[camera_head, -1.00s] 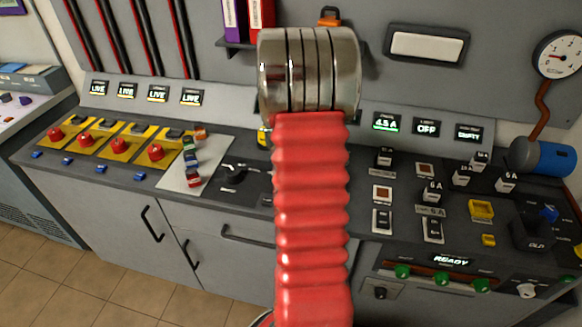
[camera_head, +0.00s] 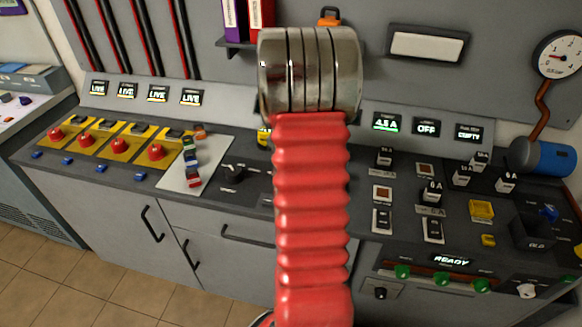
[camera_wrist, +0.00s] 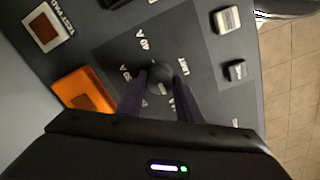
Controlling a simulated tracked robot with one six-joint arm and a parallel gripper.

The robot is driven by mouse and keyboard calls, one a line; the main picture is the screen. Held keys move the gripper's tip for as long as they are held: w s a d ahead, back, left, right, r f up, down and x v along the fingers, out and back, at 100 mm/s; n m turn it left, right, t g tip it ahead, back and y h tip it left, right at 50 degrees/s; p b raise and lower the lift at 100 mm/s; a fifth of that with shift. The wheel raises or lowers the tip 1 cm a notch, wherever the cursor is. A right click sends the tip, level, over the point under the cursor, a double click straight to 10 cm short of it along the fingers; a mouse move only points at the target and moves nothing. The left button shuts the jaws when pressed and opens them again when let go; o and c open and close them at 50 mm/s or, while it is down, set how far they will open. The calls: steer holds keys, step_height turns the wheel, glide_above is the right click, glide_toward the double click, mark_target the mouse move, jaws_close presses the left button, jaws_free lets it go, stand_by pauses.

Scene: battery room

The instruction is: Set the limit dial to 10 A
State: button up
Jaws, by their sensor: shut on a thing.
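The limit dial (camera_wrist: 160,74) is a dark round knob on a dark plate in the wrist view, with pale "LIMIT" and "40 A" lettering around it. My gripper (camera_wrist: 158,82) has its two dark purple fingers closed on opposite sides of the knob. I cannot read which mark the knob points to. A small display (camera_head: 426,128) labelled "LIMIT" on the back panel reads "OFF". The display beside it (camera_head: 387,122) reads 4.5 A.
In the wrist view, an orange block (camera_wrist: 84,94) and a test pad (camera_wrist: 44,27) lie left of the dial; two grey switches (camera_wrist: 226,19) (camera_wrist: 235,71) lie right. In the head view, several fuse-like blocks (camera_head: 432,193) stand right of my arm and another black knob (camera_head: 232,173) left.

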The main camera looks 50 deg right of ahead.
steer(key=o, duration=0.6)
steer(key=shift+w+d+r, duration=0.1)
steer(key=shift+w+r, duration=0.05)
steer(key=shift+w, duration=0.05)
steer(key=o, duration=0.4)
steer(key=shift+s, duration=0.1)
steer(key=shift+o, duration=0.2)
step_height(320, 180, up, 14)
steer(key=shift+a+f, duration=0.25)
steer(key=shift+a, duration=0.05)
